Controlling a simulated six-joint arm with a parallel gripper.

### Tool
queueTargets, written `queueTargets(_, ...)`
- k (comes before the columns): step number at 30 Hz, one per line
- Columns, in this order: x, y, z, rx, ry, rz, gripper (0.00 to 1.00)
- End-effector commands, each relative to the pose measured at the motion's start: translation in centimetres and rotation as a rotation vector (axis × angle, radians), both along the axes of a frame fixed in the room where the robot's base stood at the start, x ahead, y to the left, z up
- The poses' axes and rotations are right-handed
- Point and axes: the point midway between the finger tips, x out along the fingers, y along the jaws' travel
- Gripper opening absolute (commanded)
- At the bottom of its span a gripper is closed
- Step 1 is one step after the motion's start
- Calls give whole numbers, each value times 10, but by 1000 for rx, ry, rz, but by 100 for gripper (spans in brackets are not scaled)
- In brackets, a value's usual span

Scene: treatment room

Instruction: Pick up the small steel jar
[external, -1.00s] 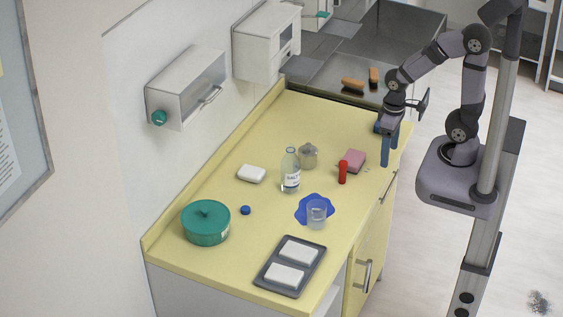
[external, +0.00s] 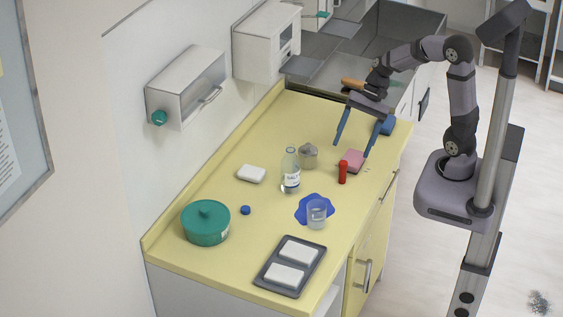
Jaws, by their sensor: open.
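The small steel jar (external: 308,156) stands upright on the yellow counter, just behind and right of a clear labelled bottle (external: 291,172). A small knob shows on top of the jar, and the bottle stands close beside it. My gripper (external: 352,149) is open and empty, with its two blue fingers spread wide and pointing down. It is to the right of the jar and apart from it. Its right fingertip shows close to the pink sponge (external: 352,161).
A red cylinder (external: 343,173) stands in front of the pink sponge. A clear cup (external: 316,214) is at a blue patch (external: 301,208). A white soap-like block (external: 251,174), green pot (external: 206,223) and grey tray (external: 264,280) are on the counter (external: 215,265). A blue block (external: 388,126) lies right of my gripper.

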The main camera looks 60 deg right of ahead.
Motion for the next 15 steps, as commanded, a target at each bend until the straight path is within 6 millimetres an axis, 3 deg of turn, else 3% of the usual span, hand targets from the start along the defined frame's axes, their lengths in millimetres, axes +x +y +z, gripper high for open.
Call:
queueTargets(1,22,-7,-9,90,29,-146,70)
queueTargets(6,84,-33,1,367,95,-521,70)
queueTargets(15,155,-107,16,762,154,-941,70)
